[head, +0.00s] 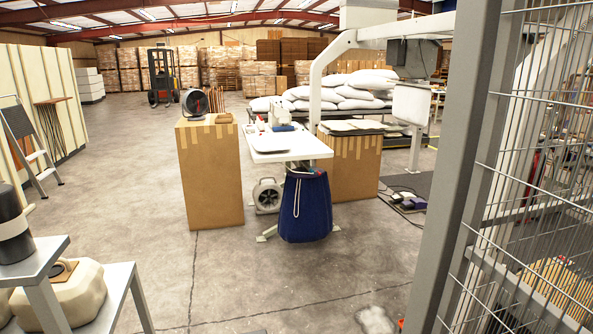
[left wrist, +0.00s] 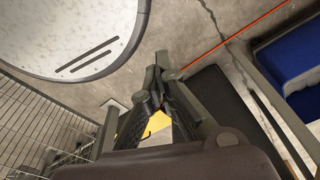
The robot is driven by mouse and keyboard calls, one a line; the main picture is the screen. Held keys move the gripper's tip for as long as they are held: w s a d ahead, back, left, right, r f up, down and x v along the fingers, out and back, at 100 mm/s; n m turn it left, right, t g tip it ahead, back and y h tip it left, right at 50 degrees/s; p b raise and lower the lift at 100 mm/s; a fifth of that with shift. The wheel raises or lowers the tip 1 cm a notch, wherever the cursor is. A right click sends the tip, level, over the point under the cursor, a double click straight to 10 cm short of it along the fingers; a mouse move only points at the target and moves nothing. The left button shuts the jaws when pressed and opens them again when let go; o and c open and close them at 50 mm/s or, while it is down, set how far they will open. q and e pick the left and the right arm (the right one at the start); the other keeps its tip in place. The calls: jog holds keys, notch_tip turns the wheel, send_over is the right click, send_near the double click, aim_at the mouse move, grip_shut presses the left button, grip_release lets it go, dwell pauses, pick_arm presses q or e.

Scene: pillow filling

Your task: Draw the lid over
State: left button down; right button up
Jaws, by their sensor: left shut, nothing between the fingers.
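My left gripper (left wrist: 155,80) shows in the left wrist view, its dark fingers shut with nothing between them. A large round pale thing (left wrist: 75,30) with a dark rim and two dark slits lies at the upper left of that view, apart from the fingertips. I cannot tell whether it is the lid. Neither gripper shows in the head view, and I cannot make out a lid there.
A wire-mesh fence (left wrist: 40,115) runs along the left of the wrist view, and a blue thing (left wrist: 290,58) is at the right. In the head view, a white table (head: 285,147) with a blue bag (head: 305,208) stands mid-floor beside a tall carton (head: 210,175).

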pick_arm(q)
jog(key=s+a+f, duration=0.1)
jog(key=s+f, duration=0.4)
jog(key=s, duration=0.2)
jog(key=shift+a+f+g+b, duration=0.15)
jog(key=shift+a+g+b, duration=0.15)
jog(key=shift+b, duration=0.15)
jog(key=shift+s, duration=0.1)
